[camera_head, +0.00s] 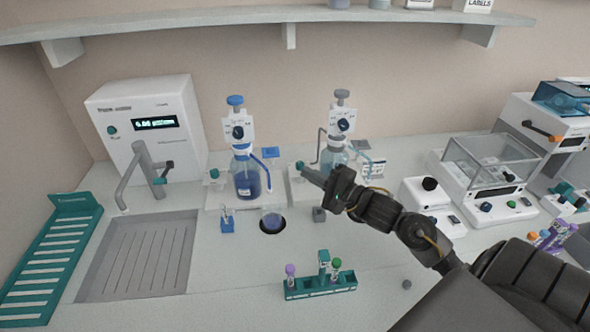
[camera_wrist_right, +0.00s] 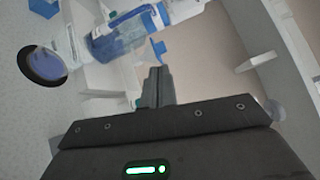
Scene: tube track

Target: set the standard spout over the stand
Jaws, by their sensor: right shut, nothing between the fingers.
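Two bottle-top dispensers stand at the back: one with a blue cap and blue liquid (camera_head: 247,178), one with a grey cap and pale bottle (camera_head: 341,122). Which one is the standard is not readable. The blue dispenser's blue spout (camera_head: 262,163) points down to the right; it also shows in the wrist view (camera_wrist_right: 158,48). The grey dispenser's spout (camera_head: 319,143) hangs on its left side. A small beaker (camera_head: 271,220) sits in a dark ring, and a small grey block (camera_head: 319,214) may be the stand. My right gripper (camera_head: 304,168) is shut and empty, in front of the grey dispenser. My left gripper is out of view.
A teal tube rack (camera_head: 320,291) stands at the front. A sink (camera_head: 140,255) and a white machine (camera_head: 150,120) are at left. A balance (camera_head: 490,170) is at right. The counter between beaker and rack is mostly clear.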

